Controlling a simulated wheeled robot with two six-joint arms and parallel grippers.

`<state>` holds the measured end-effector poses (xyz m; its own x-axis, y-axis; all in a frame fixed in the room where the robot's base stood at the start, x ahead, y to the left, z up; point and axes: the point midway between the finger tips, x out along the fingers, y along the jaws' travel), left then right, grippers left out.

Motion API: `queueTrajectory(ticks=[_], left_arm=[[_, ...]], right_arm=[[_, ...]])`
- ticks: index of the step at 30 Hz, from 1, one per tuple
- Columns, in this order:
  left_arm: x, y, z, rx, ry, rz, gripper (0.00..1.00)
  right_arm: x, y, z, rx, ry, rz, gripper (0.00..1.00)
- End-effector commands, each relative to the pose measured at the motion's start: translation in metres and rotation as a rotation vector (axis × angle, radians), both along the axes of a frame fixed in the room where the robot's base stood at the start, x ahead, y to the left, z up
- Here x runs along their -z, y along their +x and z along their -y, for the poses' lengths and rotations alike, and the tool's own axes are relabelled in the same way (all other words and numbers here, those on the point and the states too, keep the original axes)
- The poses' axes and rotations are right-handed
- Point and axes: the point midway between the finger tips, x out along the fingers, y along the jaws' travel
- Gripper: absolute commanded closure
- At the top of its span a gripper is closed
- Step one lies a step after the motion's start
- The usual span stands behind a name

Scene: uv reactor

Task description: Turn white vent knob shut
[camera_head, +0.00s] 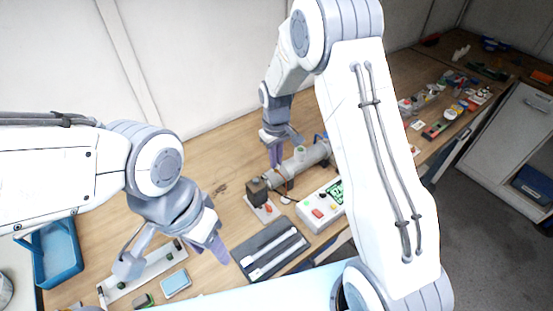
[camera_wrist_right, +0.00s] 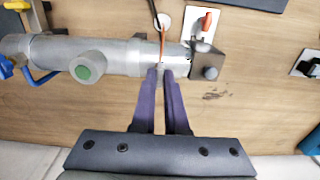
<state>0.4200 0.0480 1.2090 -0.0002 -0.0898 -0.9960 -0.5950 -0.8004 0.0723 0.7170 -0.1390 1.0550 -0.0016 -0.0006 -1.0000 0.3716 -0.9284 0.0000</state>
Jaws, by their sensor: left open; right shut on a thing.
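The grey metal reactor tube (camera_head: 305,158) lies on the wooden bench; it also crosses the right wrist view (camera_wrist_right: 118,56). My right gripper (camera_head: 275,160) is over the tube's near left end. In the right wrist view its two purple fingers (camera_wrist_right: 160,70) are close together at the tube's side. A small pale piece shows between the fingertips, apparently the white vent knob (camera_wrist_right: 160,66), mostly hidden by them. Its turn angle cannot be told. My left gripper (camera_head: 216,246) is open and empty above the bench, away from the tube.
A green-centred round port (camera_wrist_right: 86,70) stands out from the tube. A dark end block (camera_head: 257,190) and an orange wire (camera_wrist_right: 162,42) are close to my right fingers. A control box (camera_head: 318,208) and grey tray (camera_head: 270,250) lie in front. A blue bin (camera_head: 58,255) stands left.

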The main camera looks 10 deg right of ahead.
Motion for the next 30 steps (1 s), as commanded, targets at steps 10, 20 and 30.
queueTrajectory(ticks=[10,20,30], left_arm=[[0.000,0.000,0.000,0.000,0.000,0.000,0.50],[0.000,0.000,0.000,0.000,0.000,0.000,0.50],[0.009,0.000,0.000,-0.001,0.000,0.000,0.50]], right_arm=[[-0.002,0.003,0.000,0.010,0.001,0.009,1.00],[-0.001,0.002,0.000,0.008,0.001,0.005,0.59],[-0.019,0.003,0.000,0.007,0.001,0.010,0.59]])
